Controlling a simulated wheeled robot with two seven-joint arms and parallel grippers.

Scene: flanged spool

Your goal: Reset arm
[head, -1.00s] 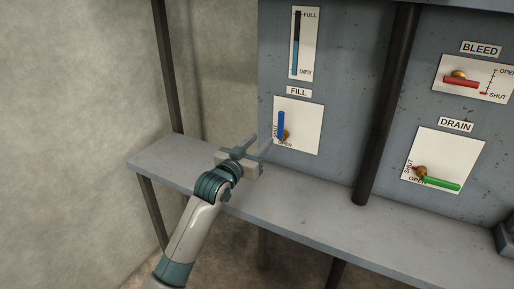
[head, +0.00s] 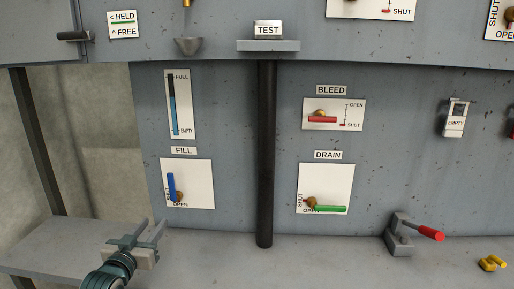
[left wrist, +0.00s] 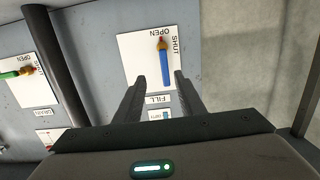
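My left gripper (head: 147,236) is at the lower left of the head view, above the grey ledge and in front of the panel. Its two fingers are apart with nothing between them. In the left wrist view the open fingers (left wrist: 158,90) point toward the FILL plate (left wrist: 135,62). The blue FILL lever (head: 171,187) stands upright on its plate, with its brass pivot at the lower end; it also shows in the left wrist view (left wrist: 165,70). The fingers appear clear of it. My right gripper is not in view.
A dark vertical pipe (head: 265,160) runs between the FILL and DRAIN plates. The green DRAIN lever (head: 330,208) and red BLEED lever (head: 322,119) lie horizontal. A red-handled lever block (head: 402,238) and a yellow piece (head: 490,264) are on the ledge (head: 330,265). A TEST shelf (head: 268,46) juts out above.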

